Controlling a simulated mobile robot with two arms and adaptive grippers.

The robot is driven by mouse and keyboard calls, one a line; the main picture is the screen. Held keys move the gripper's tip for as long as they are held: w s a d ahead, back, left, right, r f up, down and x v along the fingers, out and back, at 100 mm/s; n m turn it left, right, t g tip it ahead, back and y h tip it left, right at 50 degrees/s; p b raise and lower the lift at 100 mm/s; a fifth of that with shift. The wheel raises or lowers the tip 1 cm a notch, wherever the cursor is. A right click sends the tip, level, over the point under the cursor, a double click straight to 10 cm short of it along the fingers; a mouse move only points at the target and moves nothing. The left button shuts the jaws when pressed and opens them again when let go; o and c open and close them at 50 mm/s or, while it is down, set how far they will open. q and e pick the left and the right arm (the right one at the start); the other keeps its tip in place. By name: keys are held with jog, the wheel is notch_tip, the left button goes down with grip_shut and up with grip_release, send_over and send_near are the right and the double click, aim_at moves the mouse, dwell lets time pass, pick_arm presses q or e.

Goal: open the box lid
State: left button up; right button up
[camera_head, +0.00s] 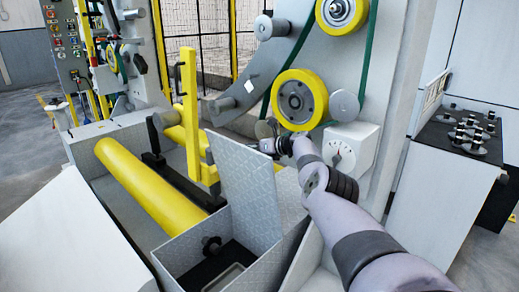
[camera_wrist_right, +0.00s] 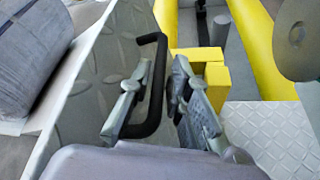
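The box lid (camera_head: 245,190) is a grey diamond-plate panel. In the head view it stands nearly upright above the open box (camera_head: 272,272), whose dark inside shows below it. In the right wrist view the lid (camera_wrist_right: 95,80) has a black bar handle (camera_wrist_right: 158,85). My right gripper (camera_wrist_right: 157,78) is open around this handle, one finger in the loop between bar and lid, the other outside, with small gaps visible. In the head view my right gripper (camera_head: 268,146) is small beside the lid's upper right edge, its fingers partly hidden. My left gripper is not in view.
A yellow roller (camera_head: 150,185) lies left of the box. Yellow pulleys (camera_head: 300,98) and a dial (camera_head: 340,155) sit on the machine panel behind my right arm. A yellow post (camera_head: 188,110) stands behind the lid. A side table (camera_head: 450,135) with small parts stands at right.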

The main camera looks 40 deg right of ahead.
jog(key=v, duration=1.2)
jog(key=shift+a+f, duration=0.1)
dwell(0.6)
